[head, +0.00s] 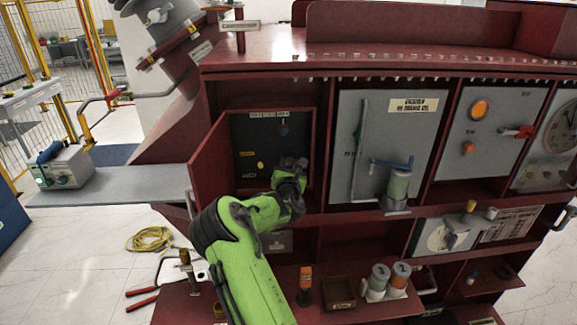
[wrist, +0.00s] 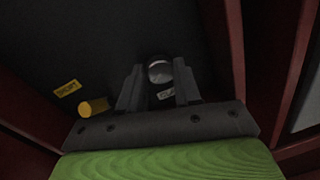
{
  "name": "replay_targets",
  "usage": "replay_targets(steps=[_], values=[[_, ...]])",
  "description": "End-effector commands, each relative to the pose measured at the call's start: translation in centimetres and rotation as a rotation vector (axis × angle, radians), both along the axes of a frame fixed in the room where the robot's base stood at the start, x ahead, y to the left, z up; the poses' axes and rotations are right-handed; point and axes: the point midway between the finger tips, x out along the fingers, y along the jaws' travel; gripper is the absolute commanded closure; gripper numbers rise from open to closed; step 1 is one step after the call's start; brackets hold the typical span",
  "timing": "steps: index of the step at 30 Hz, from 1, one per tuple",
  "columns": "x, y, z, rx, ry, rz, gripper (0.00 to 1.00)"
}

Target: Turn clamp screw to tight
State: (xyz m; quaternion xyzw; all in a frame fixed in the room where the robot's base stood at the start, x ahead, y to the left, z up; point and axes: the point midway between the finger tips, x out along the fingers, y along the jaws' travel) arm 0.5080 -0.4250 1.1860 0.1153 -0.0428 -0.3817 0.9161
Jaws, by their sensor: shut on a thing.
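The clamp screw, a round metallic head (wrist: 160,71), stands out from a dark panel (head: 255,140) inside the red cabinet's left bay. A label beside it, partly hidden by a finger, starts with "CLA". My gripper (wrist: 158,84) has one finger on each side of the screw and is shut on it. In the head view my gripper (head: 290,172) reaches into the lower right part of the bay and hides the screw. How far the screw is turned cannot be told.
A yellow knob (wrist: 94,107) with a yellow label (wrist: 67,88) sits left of my gripper. Red bay walls (wrist: 235,45) stand close on the right. An open red door (head: 208,165) is at the bay's left. A blue-handled device (head: 395,180) is in the neighbouring bay.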

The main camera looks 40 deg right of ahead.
Motion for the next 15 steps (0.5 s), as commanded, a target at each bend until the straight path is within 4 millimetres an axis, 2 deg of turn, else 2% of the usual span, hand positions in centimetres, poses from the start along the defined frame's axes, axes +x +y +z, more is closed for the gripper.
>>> replay_targets(steps=[15], values=[[-0.1,-0.11,0.14,0.351,-0.297,-0.001,0.97]])
